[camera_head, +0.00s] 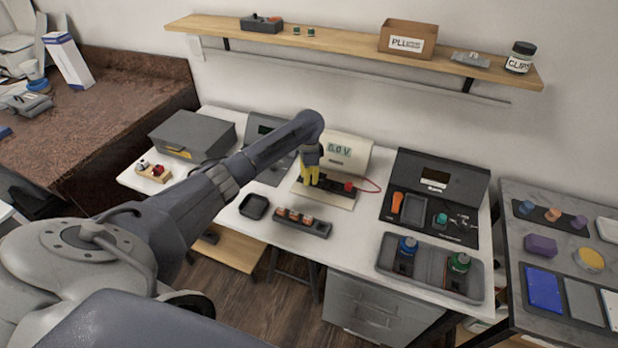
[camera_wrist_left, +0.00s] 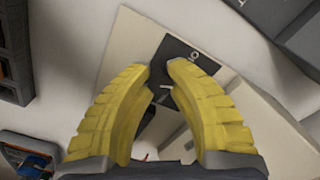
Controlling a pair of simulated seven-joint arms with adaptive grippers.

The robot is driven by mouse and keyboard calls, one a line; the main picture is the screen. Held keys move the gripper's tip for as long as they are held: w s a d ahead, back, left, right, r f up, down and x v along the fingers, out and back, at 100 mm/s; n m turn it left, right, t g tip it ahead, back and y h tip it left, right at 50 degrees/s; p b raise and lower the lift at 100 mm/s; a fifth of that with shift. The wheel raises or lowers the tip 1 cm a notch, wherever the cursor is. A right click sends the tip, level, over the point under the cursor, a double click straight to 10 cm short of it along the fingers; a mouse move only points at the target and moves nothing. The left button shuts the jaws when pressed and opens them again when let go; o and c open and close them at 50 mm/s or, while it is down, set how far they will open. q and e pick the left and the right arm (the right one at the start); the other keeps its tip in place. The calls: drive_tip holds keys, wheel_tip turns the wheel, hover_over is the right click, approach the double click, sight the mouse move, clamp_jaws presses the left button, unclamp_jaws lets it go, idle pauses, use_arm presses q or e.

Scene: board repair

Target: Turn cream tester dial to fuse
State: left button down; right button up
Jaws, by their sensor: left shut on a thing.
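The cream tester (camera_head: 349,165) stands at the back of the white table, its display (camera_head: 340,149) reading 0.0 V. A dark panel (camera_head: 335,190) lies along its front; the panel also shows in the left wrist view (camera_wrist_left: 179,49) with small white marks. My left gripper (camera_head: 311,180) reaches down onto the left part of this panel. In the left wrist view its yellow fingers (camera_wrist_left: 162,72) are close together over the panel. They are shut on the tester dial, which they mostly hide, so I cannot read its setting. My right gripper is out of view.
A red plug (camera_head: 348,187) and red lead sit right of the gripper. A grey case (camera_head: 193,137) is at left, an open dark case (camera_head: 435,195) at right. A small black tray (camera_head: 254,207) and a holder with orange-topped parts (camera_head: 303,222) stand in front.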

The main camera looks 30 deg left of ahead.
use_arm(q)
drive_tip(key=m, duration=0.3)
drive_tip(key=shift+a+m, duration=0.1)
drive_tip(key=shift+m, duration=0.3)
drive_tip(key=m, duration=0.4)
drive_tip(key=shift+m, duration=0.3)
drive_tip(key=m, duration=0.4)
drive_tip(key=shift+w+a, duration=0.1)
drive_tip(key=shift+m, duration=1.6)
drive_tip(key=shift+w, duration=0.1)
drive_tip(key=c, duration=1.6)
unclamp_jaws()
drive_tip(key=o, duration=0.5)
drive_tip(key=shift+m, duration=0.3)
drive_tip(key=shift+c, duration=0.2)
